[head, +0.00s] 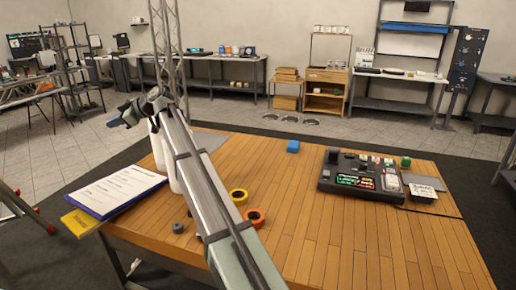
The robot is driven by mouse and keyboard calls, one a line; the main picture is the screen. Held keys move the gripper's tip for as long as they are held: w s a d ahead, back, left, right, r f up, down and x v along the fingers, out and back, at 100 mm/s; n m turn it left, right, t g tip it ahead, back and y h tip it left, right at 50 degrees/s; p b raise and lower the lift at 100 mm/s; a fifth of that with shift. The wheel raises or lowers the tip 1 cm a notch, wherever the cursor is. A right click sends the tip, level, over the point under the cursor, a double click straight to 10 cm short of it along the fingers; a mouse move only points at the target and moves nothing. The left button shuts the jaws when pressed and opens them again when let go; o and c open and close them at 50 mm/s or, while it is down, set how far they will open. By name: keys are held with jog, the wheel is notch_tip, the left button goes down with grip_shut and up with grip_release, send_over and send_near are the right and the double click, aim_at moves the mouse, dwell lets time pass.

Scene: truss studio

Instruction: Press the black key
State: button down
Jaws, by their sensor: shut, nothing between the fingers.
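A dark control console (358,196) stands on the right half of the wooden table, with lit green and red displays on its front. Along its back edge is a row of small raised controls, some black and some pale or coloured. A black one (333,156) sits at its back left corner; I cannot tell whether it is the black key. My gripper (115,121) is at the far end of my arm, high at the left, well away from the console. It looks small and dark, shut and empty. My arm crosses the left half of the table.
A yellow ring (239,197) and an orange ring (255,218) lie near my arm. A clipboard (118,190) and yellow pad (82,222) are at the left edge. The table front right is clear.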

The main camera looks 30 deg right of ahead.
jog(key=w+d+f+m+t+h, duration=0.1)
jog(key=w+d+m+h, duration=0.15)
jog(key=d, duration=0.95)
jog(key=w+d+m+t+h, duration=0.1)
jog(key=d+m+t, duration=0.15)
jog(key=d, duration=1.05)
jog(key=m+g+h, duration=0.1)
jog(key=m+h, duration=0.9)
jog(key=m, duration=1.2)
send_over(351, 155)
notch_tip(351, 155, down, 10)
jog(key=r, duration=0.1)
jog(key=shift+s+f+y, duration=0.2)
jog(key=shift+f+y, duration=0.05)
jog(key=shift+f, duration=0.15)
jog(key=shift+f, duration=4.25)
jog(key=shift+f, duration=0.15)
jog(key=shift+f, duration=0.3)
